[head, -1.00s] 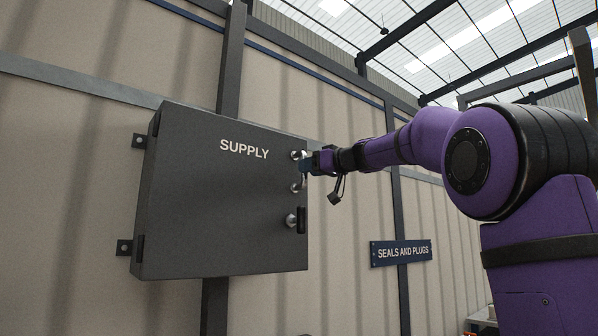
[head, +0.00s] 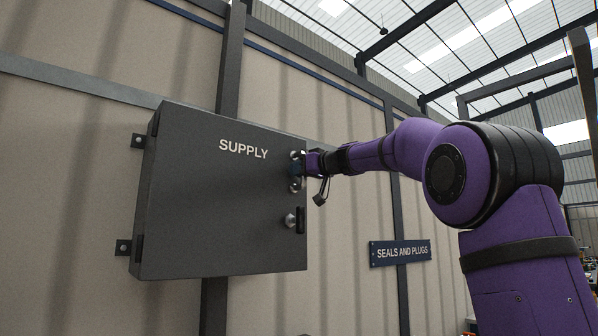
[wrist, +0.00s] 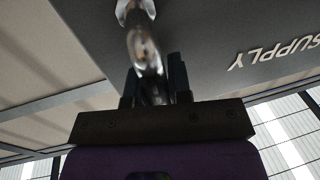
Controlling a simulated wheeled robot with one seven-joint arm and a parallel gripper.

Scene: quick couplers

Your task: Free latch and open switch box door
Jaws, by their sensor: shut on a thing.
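The switch box door (head: 210,210) is a dark grey panel marked SUPPLY, on a box fixed to the wall. It looks closed. On its right edge are a bright metal latch (head: 295,187), a round metal knob (head: 290,220) and a black handle (head: 301,220) beside the knob. My gripper (head: 298,168) is at the latch, level with the lettering and above the knob. In the wrist view the curved shiny latch lever (wrist: 145,50) runs down between the fingers of my gripper (wrist: 153,85), which are shut on it. The fingers partly hide the latch in the head view.
Hinge-side brackets (head: 138,141) stick out at the box's left. A blue SEALS AND PLUGS sign (head: 400,252) is on the wall to the right, below my arm. Dark wall posts stand behind the box. The space in front of the door looks clear.

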